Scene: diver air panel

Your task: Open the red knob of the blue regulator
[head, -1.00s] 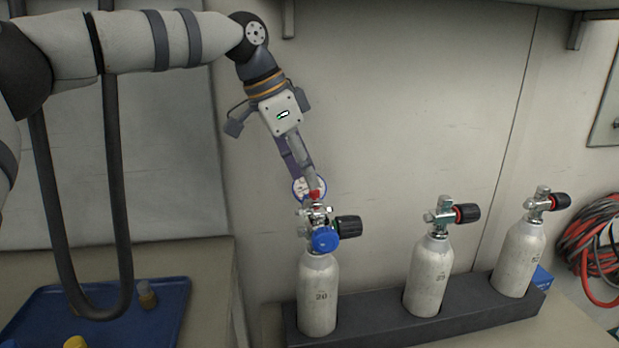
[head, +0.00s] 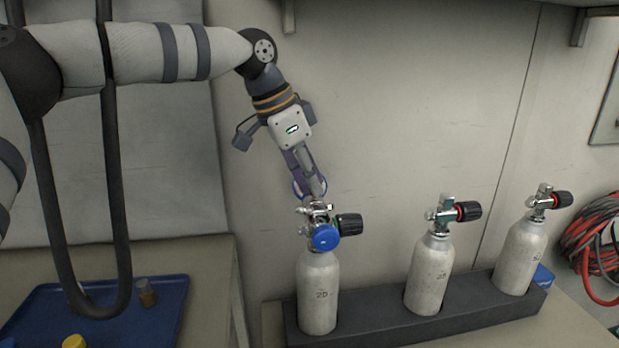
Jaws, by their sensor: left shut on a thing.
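The blue regulator (head: 325,237) sits on the valve of the left air cylinder (head: 318,290), with its round blue face toward me. My left gripper (head: 318,195) comes down from above, with its fingertips at the top of the regulator. It is shut on the red knob, which the fingers hide in this view. My right gripper is out of view.
Two more cylinders (head: 428,275) (head: 520,258) with black valve knobs stand to the right in the same dark rack (head: 400,323). A blue tray (head: 170,315) lies at the lower left. Red and black hoses (head: 590,240) hang at the far right.

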